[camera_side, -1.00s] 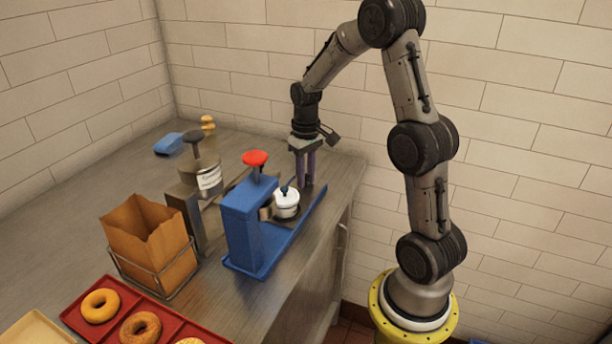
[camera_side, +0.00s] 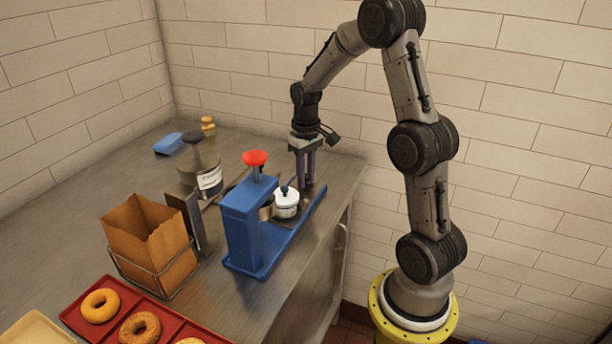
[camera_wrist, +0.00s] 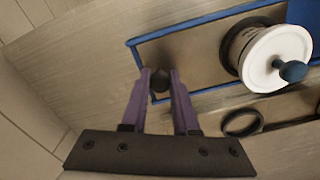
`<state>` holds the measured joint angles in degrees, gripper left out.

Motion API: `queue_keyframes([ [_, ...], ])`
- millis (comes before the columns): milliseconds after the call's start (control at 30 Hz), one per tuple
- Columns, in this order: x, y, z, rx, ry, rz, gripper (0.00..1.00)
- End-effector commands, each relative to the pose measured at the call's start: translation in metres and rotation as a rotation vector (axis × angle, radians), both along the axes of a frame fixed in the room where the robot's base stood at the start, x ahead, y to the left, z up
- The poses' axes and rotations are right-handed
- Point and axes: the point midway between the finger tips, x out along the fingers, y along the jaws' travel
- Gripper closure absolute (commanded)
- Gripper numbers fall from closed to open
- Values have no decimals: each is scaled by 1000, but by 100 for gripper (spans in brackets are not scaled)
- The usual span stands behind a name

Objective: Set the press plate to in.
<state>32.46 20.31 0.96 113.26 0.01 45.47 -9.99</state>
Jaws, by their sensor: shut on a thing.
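The press is a blue frame (camera_side: 240,220) with a red knob (camera_side: 255,158) on top and a long blue-edged base. A flat grey-brown plate (camera_wrist: 195,55) lies between the base's blue edges, seen clearly in the wrist view; I take it to be the press plate. A dark round knob (camera_wrist: 159,84) stands near its end. My gripper (camera_side: 308,186) points down at the far end of the base, outside the frame. Its purple fingers (camera_wrist: 160,76) are closed around the knob in the wrist view. The knob is mostly hidden in the side view.
A white-lidded pot (camera_side: 286,203) with a blue knob stands on the base between my gripper and the frame. A paper bag (camera_side: 150,240) in a wire holder, a labelled canister (camera_side: 209,181), a blue block (camera_side: 168,144) and a red bagel tray (camera_side: 72,318) stand left.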

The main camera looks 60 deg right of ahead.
Motion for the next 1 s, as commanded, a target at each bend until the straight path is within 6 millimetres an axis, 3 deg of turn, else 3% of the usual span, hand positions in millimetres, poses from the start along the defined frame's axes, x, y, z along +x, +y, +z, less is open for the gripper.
queue_keyframes([
  [533, 1, 5, 1, -1, -2, 1, 100],
  [800, 1, 68, 2, -1, -3, 7, 100],
  [1000, 2, 100, 2, -1, -5, 2, 100],
])
